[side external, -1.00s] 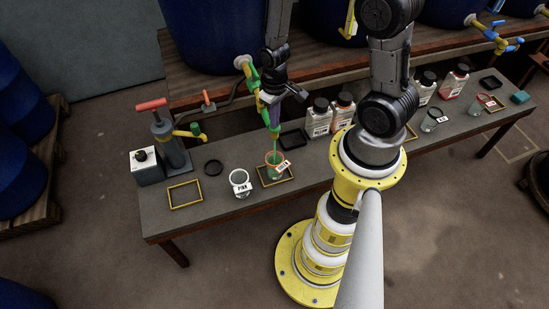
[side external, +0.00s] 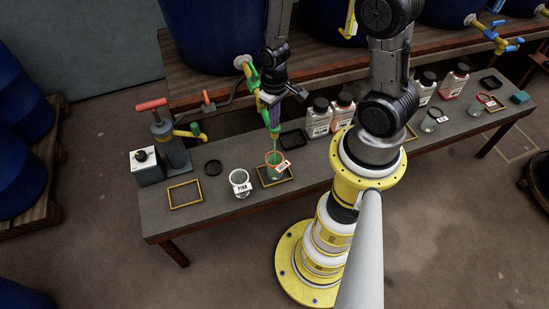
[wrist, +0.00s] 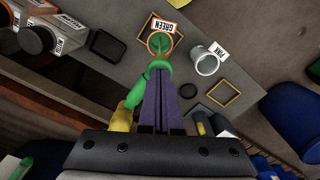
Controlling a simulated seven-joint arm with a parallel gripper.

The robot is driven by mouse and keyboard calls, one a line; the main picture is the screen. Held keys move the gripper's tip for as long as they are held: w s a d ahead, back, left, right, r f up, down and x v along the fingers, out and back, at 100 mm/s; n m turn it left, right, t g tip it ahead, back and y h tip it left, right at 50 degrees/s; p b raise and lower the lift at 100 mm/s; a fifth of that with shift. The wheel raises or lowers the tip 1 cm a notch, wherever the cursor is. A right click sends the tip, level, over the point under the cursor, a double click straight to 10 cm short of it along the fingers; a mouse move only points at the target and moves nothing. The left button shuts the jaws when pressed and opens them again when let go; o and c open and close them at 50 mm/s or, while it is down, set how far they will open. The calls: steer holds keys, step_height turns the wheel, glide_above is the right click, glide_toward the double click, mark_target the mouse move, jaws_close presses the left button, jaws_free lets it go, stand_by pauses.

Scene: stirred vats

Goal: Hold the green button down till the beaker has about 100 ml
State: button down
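The beaker (side external: 273,170), with a reddish rim and a tag, stands in a yellow frame under the green tap (side external: 273,128). A thin green stream runs from the tap into it. The beaker also shows in the wrist view (wrist: 160,44), with green liquid inside and a tag reading GREEN. The volume marks are too small to read. My gripper (wrist: 161,78) has its purple fingers together, pointing down against the green tap fitting. It also shows in the side view (side external: 272,104). The button itself is hidden behind the fingers, so contact cannot be seen clearly.
A beaker tagged PINK (side external: 240,184) stands just left of the green one. An empty yellow frame (side external: 185,194), a black round lid (side external: 213,167) and a red-handled pump (side external: 168,140) are farther left. Bottles (side external: 319,117) stand to the right. The bench front is clear.

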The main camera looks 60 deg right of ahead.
step_height(320, 180, up, 8)
stand_by(0.4)
stand_by(1.0)
steer(key=shift+f, duration=2.75)
steer(key=shift+f, duration=1.3)
steer(key=shift+r, duration=0.1)
stand_by(1.2)
step_height(320, 180, up, 8)
stand_by(0.4)
